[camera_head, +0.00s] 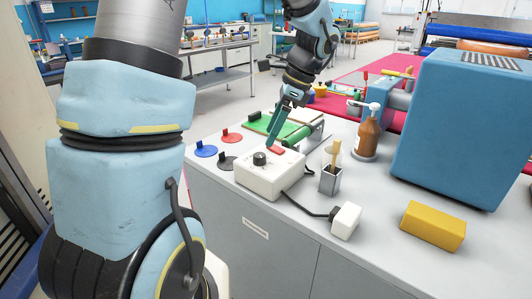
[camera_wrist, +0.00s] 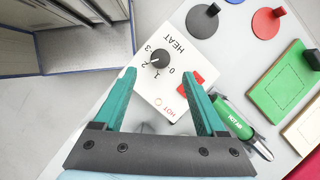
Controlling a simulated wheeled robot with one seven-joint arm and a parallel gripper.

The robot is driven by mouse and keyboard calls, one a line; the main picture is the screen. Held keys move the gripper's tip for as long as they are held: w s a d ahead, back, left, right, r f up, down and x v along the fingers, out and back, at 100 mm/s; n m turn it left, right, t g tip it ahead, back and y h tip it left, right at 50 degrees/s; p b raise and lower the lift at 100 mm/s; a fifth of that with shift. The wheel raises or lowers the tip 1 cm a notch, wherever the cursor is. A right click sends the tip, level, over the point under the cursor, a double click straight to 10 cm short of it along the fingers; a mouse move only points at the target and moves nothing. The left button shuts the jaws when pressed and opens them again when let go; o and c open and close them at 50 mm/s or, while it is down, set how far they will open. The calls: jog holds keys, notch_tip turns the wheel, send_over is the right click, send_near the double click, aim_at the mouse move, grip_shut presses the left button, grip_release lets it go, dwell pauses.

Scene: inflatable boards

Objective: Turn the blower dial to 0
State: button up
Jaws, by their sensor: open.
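The blower dial (camera_head: 260,158) is a black knob on top of a white control box (camera_head: 262,183). In the wrist view the dial (camera_wrist: 160,57) has the word HEAT and the numbers 0 to 3 beside it. A pale mark on the knob seems to face the 2 side; it is too small to be certain. My gripper (camera_head: 271,146) is above the box near the dial. In the wrist view its two teal fingers (camera_wrist: 160,74) are apart with nothing between them, and the dial lies just beyond the tips. A red switch (camera_wrist: 191,80) is partly behind the right finger.
A green hot-air tool (camera_wrist: 236,118) lies beside the box. Coloured discs with upright tabs (camera_head: 206,150) stand to the left. A brush holder (camera_head: 330,181), brown pump bottle (camera_head: 367,135), yellow block (camera_head: 433,226) and large blue case (camera_head: 455,125) are to the right. A cable runs to a white plug (camera_head: 346,221).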

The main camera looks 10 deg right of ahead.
aim_at(260, 155)
jog(key=x, duration=0.7)
grip_shut()
dwell(0.5)
